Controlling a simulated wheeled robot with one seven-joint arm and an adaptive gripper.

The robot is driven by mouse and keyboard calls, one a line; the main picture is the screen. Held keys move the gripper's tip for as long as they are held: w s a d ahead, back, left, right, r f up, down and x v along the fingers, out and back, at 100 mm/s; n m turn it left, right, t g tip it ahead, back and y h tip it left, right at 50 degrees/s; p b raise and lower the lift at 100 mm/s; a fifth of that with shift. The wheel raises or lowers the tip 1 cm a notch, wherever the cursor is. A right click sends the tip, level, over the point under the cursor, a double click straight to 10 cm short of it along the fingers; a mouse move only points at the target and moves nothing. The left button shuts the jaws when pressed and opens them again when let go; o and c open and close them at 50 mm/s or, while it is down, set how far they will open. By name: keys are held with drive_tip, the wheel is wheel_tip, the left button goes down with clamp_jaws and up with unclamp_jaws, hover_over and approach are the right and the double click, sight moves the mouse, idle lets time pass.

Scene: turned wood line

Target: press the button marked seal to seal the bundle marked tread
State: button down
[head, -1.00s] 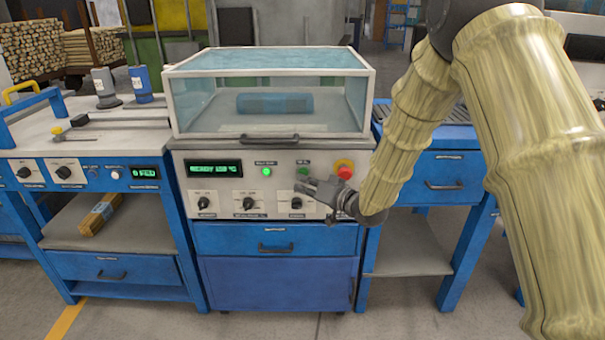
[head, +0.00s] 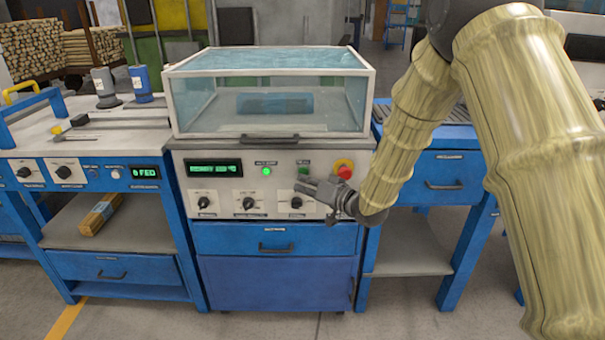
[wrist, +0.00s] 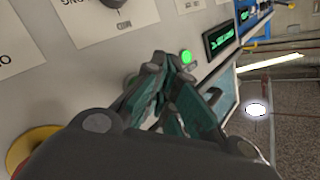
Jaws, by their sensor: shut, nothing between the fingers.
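The machine (head: 265,213) in the middle has a front panel with a lit green button (head: 266,171), a dimmer green button (head: 304,170) under small lettering, and a red stop knob with a yellow base (head: 344,168). The lettering is too small to read surely. A blue wrapped bundle (head: 275,104) lies under its closed clear cover (head: 350,98); no mark is legible. My gripper (head: 306,187) is shut and empty, close to the panel just below the dimmer button. In the wrist view its fingers (wrist: 172,85) partly hide the panel. Contact cannot be told.
Dials (head: 249,204) line the panel below the buttons. A blue bench (head: 110,263) with a wood bundle (head: 100,214) on its shelf stands left. A blue table with a drawer (head: 445,185) stands right. Floor (head: 300,325) in front is clear.

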drive_tip(key=shift+w, duration=0.1)
drive_tip(key=shift+w+p, duration=0.35)
drive_tip(key=shift+p, duration=0.05)
drive_tip(key=shift+w, duration=0.35)
idle(0.7)
drive_tip(key=shift+s+p, duration=0.15)
drive_tip(key=shift+p, duration=0.15)
drive_tip(key=shift+s, duration=0.65)
drive_tip(key=s+p, duration=0.1)
drive_tip(key=s, duration=0.4)
drive_tip(key=shift+p, duration=0.35)
idle(0.6)
